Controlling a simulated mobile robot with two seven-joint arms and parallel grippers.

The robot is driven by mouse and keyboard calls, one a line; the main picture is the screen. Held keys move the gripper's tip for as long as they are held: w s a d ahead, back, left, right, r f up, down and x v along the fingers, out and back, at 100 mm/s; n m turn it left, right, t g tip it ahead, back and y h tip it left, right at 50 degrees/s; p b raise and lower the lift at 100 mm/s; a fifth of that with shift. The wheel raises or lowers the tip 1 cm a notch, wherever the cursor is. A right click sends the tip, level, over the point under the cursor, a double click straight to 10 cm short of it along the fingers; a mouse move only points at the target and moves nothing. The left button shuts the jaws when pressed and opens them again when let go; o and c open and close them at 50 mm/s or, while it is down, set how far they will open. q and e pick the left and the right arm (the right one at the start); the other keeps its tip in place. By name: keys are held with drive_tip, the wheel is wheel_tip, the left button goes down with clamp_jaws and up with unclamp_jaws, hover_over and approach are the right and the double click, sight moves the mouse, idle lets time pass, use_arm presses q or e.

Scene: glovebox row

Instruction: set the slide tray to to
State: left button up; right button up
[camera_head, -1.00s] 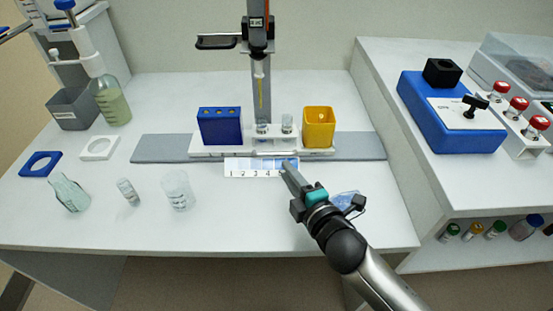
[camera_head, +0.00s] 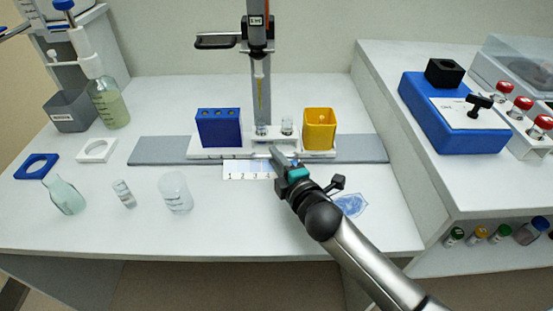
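The white slide tray (camera_head: 255,153) sits on a long grey rail (camera_head: 160,151) at the back of the bench. It carries a blue block with holes (camera_head: 219,128), two small clear vessels and a yellow cup (camera_head: 319,130). A white scale strip (camera_head: 236,170) with numbers lies in front of the rail; its right part is hidden behind my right gripper. My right gripper (camera_head: 274,152) reaches to the tray's front edge, left of the yellow cup. Contact cannot be told, nor whether its fingers are open or shut. My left gripper is out of view.
A pipette on a grey column (camera_head: 262,75) hangs above the tray. A flask (camera_head: 66,196), a vial (camera_head: 123,194) and a beaker (camera_head: 175,193) stand at the front left. A blue patch (camera_head: 350,205) lies right of my arm. A blue device (camera_head: 450,115) stands on the right bench.

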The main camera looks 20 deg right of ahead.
clamp_jaws()
idle(1.2)
